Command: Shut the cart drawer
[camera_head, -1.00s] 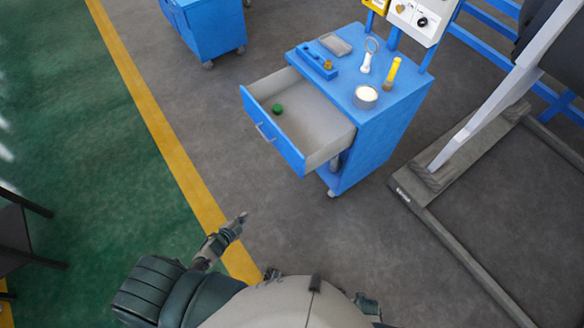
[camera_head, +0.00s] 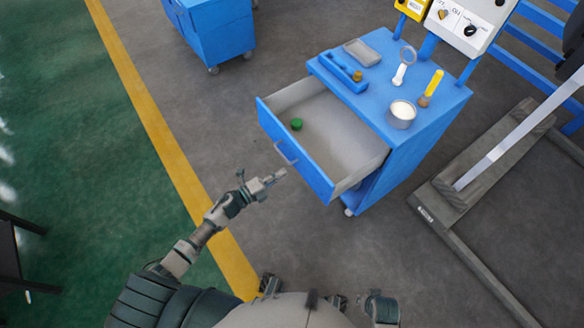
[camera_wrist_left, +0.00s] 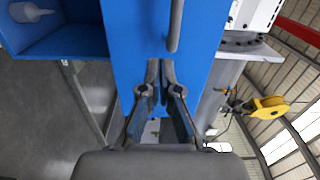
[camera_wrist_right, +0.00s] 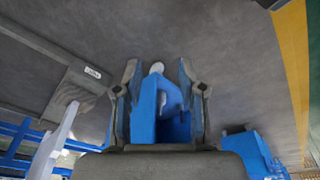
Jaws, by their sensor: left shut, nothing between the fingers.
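The blue cart (camera_head: 408,162) stands upper right of centre in the head view. Its drawer (camera_head: 268,122) is pulled out, with a blue front, a grey inside and a bar handle (camera_head: 286,152). A small green object (camera_head: 296,124) lies in the drawer. My left gripper (camera_head: 283,173) is shut and empty, just in front of the drawer front near the handle. In the left wrist view its fingertips (camera_wrist_left: 161,64) point at the blue front, beside the handle (camera_wrist_left: 176,25); contact cannot be told. My right gripper (camera_wrist_right: 157,66) is open and empty, facing the cart from a distance.
On the cart top are a grey tray (camera_head: 362,51), a blue holder (camera_head: 343,73), a white cup (camera_head: 401,113) and a yellow-handled tool (camera_head: 431,88). A grey stand (camera_head: 440,200) is on the floor at right. Another blue cart (camera_head: 222,35) stands behind. Floor left of the drawer is clear.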

